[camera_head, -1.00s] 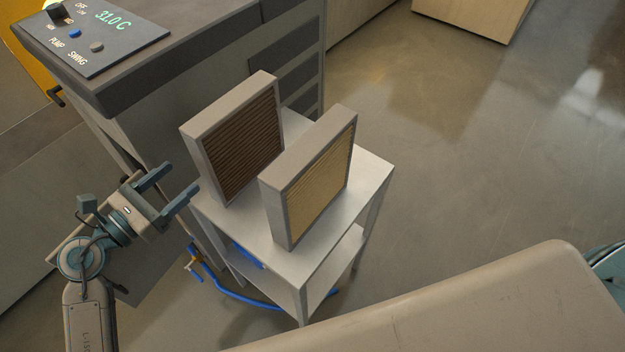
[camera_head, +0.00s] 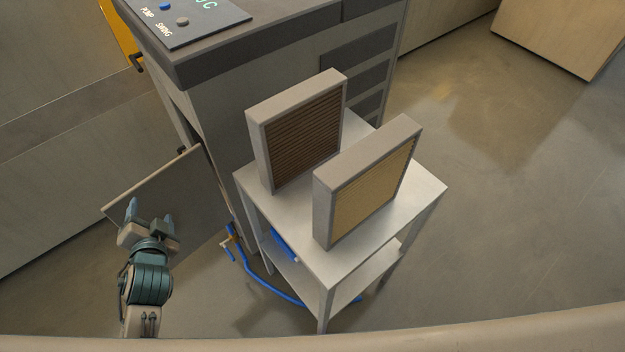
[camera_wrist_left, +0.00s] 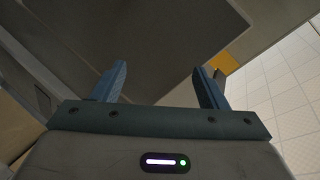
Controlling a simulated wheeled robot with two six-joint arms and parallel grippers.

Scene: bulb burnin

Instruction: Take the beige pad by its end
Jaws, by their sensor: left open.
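The beige pad (camera_head: 374,189) is a thick grey-framed square with beige ribs, standing upright on the right side of a pale cart top. A similar pad with dark brown ribs (camera_head: 304,139) stands upright behind it to the left, with a gap between them. My left gripper (camera_head: 148,213) is open and empty, well left of the cart and apart from both pads. In the left wrist view its two blue fingers (camera_wrist_left: 160,82) are spread with nothing between them, and neither pad can be made out there. My right gripper is not in view.
The pale cart (camera_head: 268,187) has a lower shelf with a blue item. A grey machine (camera_head: 225,105) stands behind it, with an open flap (camera_head: 185,185) just beyond my left gripper. A blue hose (camera_head: 262,283) lies by the cart. Floor to the right is clear.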

